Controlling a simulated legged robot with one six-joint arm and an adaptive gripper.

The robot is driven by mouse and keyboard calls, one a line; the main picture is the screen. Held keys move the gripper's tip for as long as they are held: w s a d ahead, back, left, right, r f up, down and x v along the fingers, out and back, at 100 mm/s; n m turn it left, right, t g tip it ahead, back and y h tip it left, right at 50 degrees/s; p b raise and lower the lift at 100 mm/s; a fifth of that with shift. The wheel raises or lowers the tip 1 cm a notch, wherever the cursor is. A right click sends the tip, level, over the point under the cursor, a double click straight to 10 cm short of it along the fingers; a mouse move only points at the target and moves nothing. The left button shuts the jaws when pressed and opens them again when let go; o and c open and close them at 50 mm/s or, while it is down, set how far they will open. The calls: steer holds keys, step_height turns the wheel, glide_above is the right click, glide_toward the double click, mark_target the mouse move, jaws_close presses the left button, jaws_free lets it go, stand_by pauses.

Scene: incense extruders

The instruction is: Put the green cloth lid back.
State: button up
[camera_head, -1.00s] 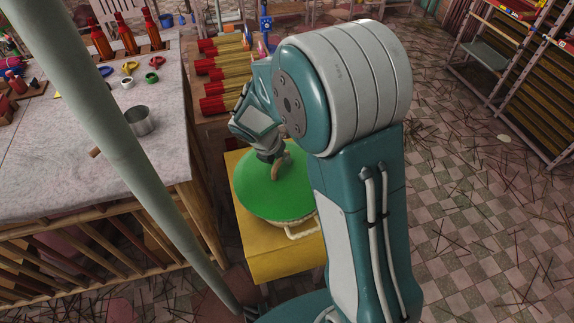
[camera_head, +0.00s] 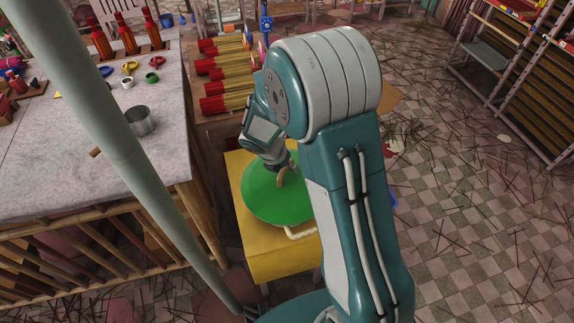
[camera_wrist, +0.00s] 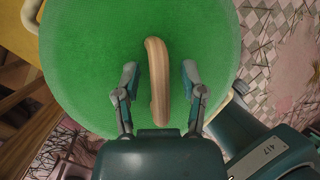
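The green cloth lid (camera_head: 275,197) is a round disc with a curved wooden handle on top. It lies over a basket on the yellow stand, with a pale basket handle (camera_head: 301,231) sticking out below its near edge. In the wrist view the lid (camera_wrist: 85,60) fills most of the picture, with the wooden handle (camera_wrist: 157,80) near the centre. My gripper (camera_wrist: 160,76) is open, one finger on each side of the handle, with a visible gap to both. My gripper (camera_head: 285,174) is just above the lid. The lid hides the basket's opening, so I cannot tell how it is seated.
The yellow stand (camera_head: 280,258) is beside a grey-topped table (camera_head: 60,170) on the left, which bears a metal cup (camera_head: 140,121) and bottles. Bundles of red-ended sticks (camera_head: 225,88) lie behind. A rack (camera_head: 510,75) stands far right. The floor between has scattered sticks.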

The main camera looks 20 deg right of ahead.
mark_target(274, 183)
steer(key=shift+r, duration=0.1)
steer(key=v, duration=1.1)
steer(key=s+d+r+m+t+y, duration=0.2)
steer(key=s+r+m, duration=0.5)
steer(key=s+m, duration=0.3)
steer(key=s+d+r+m+t+y, duration=0.2)
steer(key=s+r+m, duration=0.6)
steer(key=m, duration=0.9)
steer(key=shift+s+r+y, duration=0.2)
steer(key=shift+s+y, duration=0.2)
steer(key=shift+s, duration=1.25)
